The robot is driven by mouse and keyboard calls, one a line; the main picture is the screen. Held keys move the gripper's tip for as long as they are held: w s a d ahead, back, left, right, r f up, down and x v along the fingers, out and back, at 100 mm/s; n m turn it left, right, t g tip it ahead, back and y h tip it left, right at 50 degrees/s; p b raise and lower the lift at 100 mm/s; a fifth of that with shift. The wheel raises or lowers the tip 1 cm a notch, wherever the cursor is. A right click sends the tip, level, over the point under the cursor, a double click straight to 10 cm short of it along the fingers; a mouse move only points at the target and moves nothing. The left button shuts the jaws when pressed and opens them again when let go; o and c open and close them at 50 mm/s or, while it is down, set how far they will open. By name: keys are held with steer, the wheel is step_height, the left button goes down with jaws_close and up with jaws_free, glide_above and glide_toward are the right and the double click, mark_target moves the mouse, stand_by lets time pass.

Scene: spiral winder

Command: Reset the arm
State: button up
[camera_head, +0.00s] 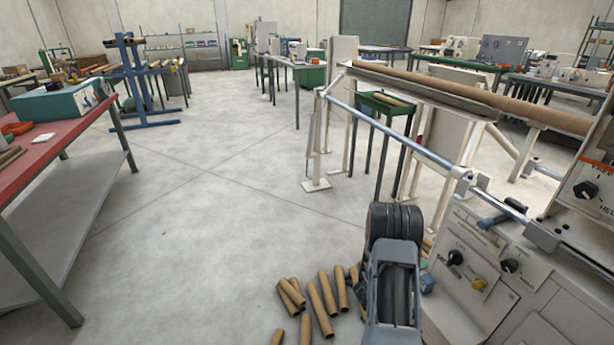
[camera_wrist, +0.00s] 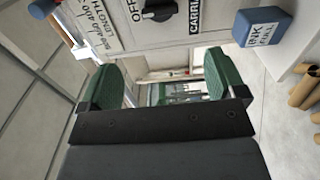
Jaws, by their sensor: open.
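My gripper (camera_wrist: 160,76) shows in the wrist view with its two green-padded fingers wide apart. Nothing is between the fingers. It faces the winder's control panel (camera_wrist: 185,28), which fills the top of that view, with a black knob and printed labels. The gap between gripper and panel is hard to judge. In the head view my dark arm (camera_head: 395,275) is at the lower middle, beside the spiral winder (camera_head: 480,265); the gripper's fingers cannot be made out there.
Several brown cardboard tubes (camera_head: 320,303) lie on the floor left of my arm. A blue box (camera_wrist: 256,27) with a label is close to the right finger. A red-topped table (camera_head: 60,155) stands at the left. The floor (camera_head: 200,220) between is clear.

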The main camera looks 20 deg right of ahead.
steer(key=w+a+f+m+t+y, duration=0.3)
steer(key=w+a+f+m+y, duration=0.15)
steer(key=f+y, duration=0.4)
steer(key=w+a+r+t+y+p, duration=0.15)
steer(key=a+r+y+p, duration=0.5)
steer(key=a, duration=0.65)
steer(key=s+a+r+n+y+p, duration=0.1)
steer(key=s+a+r+p, duration=0.3)
steer(key=r, duration=1)
steer(key=s+a+r+n+y+p, duration=0.1)
steer(key=a+r+p, duration=0.4)
steer(key=r, duration=0.9)
steer(key=s+a+r+n+y+p, duration=0.1)
steer(key=s+a+r+p, duration=0.4)
steer(key=a+r, duration=0.5)
step_height(320, 180, up, 4)
steer(key=shift+s+r+n+g, duration=0.25)
steer(key=shift+s+n+g, duration=0.2)
steer(key=shift+s+n, duration=0.4)
